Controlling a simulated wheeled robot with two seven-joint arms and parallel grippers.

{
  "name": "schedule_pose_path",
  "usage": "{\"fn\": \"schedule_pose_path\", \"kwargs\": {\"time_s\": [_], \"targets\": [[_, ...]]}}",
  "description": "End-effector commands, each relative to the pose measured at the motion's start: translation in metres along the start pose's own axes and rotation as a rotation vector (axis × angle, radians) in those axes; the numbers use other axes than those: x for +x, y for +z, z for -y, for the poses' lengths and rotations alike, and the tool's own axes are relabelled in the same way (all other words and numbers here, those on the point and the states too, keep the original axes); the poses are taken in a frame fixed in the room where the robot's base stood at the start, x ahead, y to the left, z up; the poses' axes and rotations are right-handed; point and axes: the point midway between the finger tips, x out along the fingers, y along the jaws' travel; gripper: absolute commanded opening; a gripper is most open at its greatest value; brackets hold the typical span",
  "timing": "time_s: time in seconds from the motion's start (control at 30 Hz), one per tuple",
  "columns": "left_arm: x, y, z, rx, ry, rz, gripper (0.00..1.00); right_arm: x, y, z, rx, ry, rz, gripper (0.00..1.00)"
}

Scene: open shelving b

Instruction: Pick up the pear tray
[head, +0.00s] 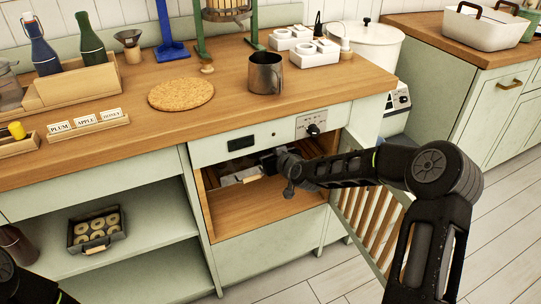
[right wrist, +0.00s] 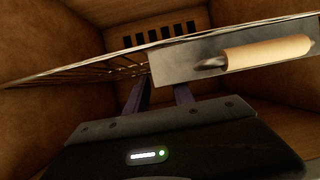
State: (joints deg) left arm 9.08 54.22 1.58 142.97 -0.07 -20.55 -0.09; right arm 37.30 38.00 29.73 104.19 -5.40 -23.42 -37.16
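A metal tray with a mesh bottom, a plain front plate and a pale wooden handle is inside the open wooden compartment; it shows in the head view (head: 240,176) and the right wrist view (right wrist: 185,62). Its contents cannot be made out, so I cannot tell if it holds pear. My right gripper (head: 268,163) reaches into the compartment beside the tray's right part. In the right wrist view its two fingers (right wrist: 160,92) stand apart below the tray's edge, their tips partly hidden by it. The handle is not between them. My left gripper is out of view.
A dark tray of pale rings (head: 96,230) sits on the lower left shelf. The slatted door (head: 372,212) hangs open beside my right arm. The counter holds a metal mug (head: 266,74), a cork mat (head: 181,94) and labelled cards (head: 87,121).

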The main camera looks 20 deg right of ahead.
Motion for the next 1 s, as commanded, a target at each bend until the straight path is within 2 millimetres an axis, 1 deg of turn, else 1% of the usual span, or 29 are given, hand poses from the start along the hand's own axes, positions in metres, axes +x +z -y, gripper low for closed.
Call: {"fn": "schedule_pose_path", "kwargs": {"time_s": [0.27, 0.6, 1.0], "targets": [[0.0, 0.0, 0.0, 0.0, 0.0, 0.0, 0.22, 0.0008, 0.0, 0.0, 0.0, 0.0, 0.0, 0.28], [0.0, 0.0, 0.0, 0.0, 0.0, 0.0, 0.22, 0.0006, -0.0001, -0.0001, 0.0, 0.0, 0.0, 0.0], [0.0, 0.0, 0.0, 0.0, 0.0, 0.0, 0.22, 0.0006, -0.0001, -0.0001, 0.0, 0.0, 0.0, 0.0]]}}
